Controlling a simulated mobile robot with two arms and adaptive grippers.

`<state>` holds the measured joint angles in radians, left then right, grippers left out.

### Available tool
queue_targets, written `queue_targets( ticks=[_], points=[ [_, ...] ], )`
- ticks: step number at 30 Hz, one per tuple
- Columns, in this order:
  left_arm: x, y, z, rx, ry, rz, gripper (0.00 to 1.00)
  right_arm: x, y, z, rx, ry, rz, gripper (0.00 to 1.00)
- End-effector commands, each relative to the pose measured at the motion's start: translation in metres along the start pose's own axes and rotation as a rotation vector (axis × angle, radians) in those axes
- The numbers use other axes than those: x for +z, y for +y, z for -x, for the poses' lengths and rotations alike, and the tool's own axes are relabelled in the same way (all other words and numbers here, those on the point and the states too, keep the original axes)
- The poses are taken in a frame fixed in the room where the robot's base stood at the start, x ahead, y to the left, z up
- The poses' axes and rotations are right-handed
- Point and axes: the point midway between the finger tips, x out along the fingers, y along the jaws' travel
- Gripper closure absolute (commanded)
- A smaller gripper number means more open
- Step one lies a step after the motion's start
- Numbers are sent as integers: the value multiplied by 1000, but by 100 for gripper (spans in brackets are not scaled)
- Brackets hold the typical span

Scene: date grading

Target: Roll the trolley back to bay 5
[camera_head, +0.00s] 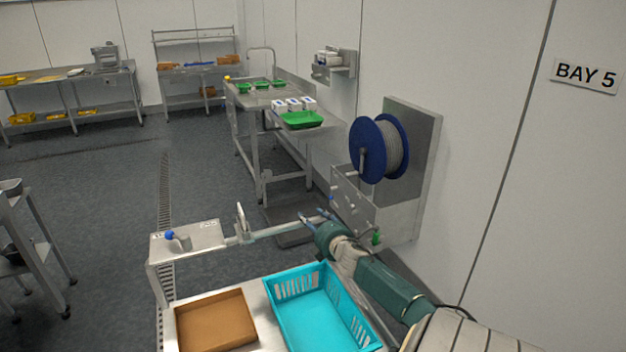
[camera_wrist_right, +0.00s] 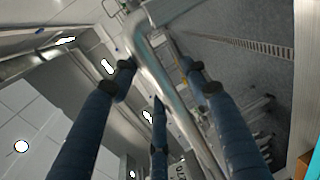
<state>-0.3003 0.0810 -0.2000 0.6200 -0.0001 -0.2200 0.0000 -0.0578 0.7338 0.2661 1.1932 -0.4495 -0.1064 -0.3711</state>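The trolley (camera_head: 265,318) stands at the bottom of the head view. Its steel handle bar (camera_head: 275,231) runs across its far end. The bar also crosses the right wrist view (camera_wrist_right: 168,88) as a bent, shiny tube. My right gripper (camera_head: 318,216) is at the right end of the bar. In the right wrist view its blue fingers (camera_wrist_right: 158,72) are spread, with the bar passing between them and a gap beside the right fingertip. It looks open; contact is hard to tell. The BAY 5 sign (camera_head: 584,76) is on the right wall. My left gripper is not in view.
The trolley carries a cyan basket (camera_head: 273,313) and a brown tray (camera_head: 250,303). A blue hose reel (camera_head: 366,150) is on the right wall. A steel bench (camera_head: 262,103) with green trays stands beyond. The floor (camera_head: 110,215) left of the trolley is mostly clear.

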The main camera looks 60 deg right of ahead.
Motion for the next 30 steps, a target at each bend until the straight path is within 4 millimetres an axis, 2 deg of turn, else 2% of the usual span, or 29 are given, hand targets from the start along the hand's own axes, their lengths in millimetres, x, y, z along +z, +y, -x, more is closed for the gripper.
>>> queue_targets(
  ticks=[6, 10, 24, 30],
  points=[
    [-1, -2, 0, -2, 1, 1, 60, 0, 2, 1, 3, 0, 0, 54],
    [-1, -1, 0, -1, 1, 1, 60, 0, 1, 12, 2, 1, 2, 54],
    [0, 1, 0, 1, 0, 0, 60, 0, 0, 101, 0, 1, 1, 54],
    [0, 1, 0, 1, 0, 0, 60, 1, 0, 118, 1, -1, 0, 54]
  ],
)
